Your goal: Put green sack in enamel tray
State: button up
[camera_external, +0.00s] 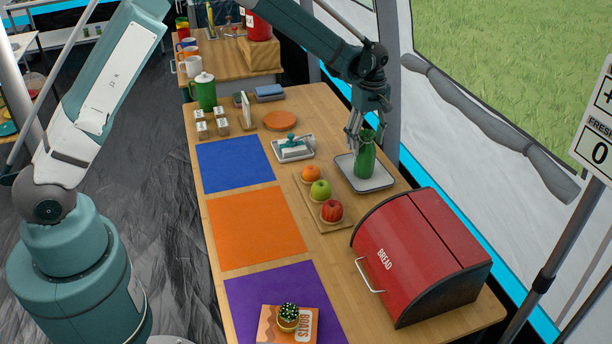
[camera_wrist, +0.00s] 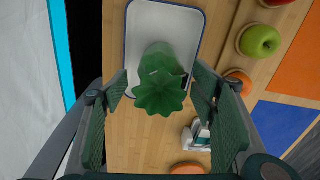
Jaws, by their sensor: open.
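The green sack (camera_external: 366,158) stands upright, its base appearing to rest inside the white enamel tray (camera_external: 378,185), which has a dark rim. In the wrist view the sack (camera_wrist: 160,92) shows its frilled top, in front of the tray's near end (camera_wrist: 165,15). My gripper (camera_external: 358,137) is above the tray, at the sack's top. In the wrist view my gripper's fingers (camera_wrist: 160,108) are spread on both sides of the sack, with visible gaps. The gripper is open and not closed on anything.
An orange fruit (camera_external: 311,174), green apple (camera_external: 320,190) and red apple (camera_external: 332,211) sit on a board left of the tray. A red bread box (camera_external: 425,250) stands in front. A butter dish (camera_external: 293,148) is behind left. The coloured mats (camera_external: 256,228) are partly clear.

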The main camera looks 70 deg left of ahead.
notch_tip(320, 180, up, 7)
jog(key=shift+p, duration=0.35)
dwell(0.6)
jog(key=shift+s+d+r, duration=0.1)
jog(key=shift+d+r, duration=0.05)
jog(key=shift+r, duration=0.1)
jog(key=s+d+r+m+t, duration=0.2)
jog(key=s+d+r+m, duration=0.3)
jog(key=s+d+r, duration=0.45)
jog(key=s+d+r+m+t, duration=0.1)
jog(key=s+d+r+m, duration=0.4)
jog(key=s+r, duration=0.65)
jog(key=s+d+m+t, duration=0.1)
jog(key=s+d+m, duration=0.2)
jog(key=s, duration=0.6)
jog(key=s+d+m+t, duration=0.1)
jog(key=s+d+m, duration=0.2)
jog(key=s, duration=0.6)
jog(key=s+d+m+t, duration=0.2)
jog(key=s+d, duration=0.3)
jog(key=s, duration=0.4)
jog(key=shift+d+f+m, duration=0.25)
jog(key=shift+m, duration=0.65)
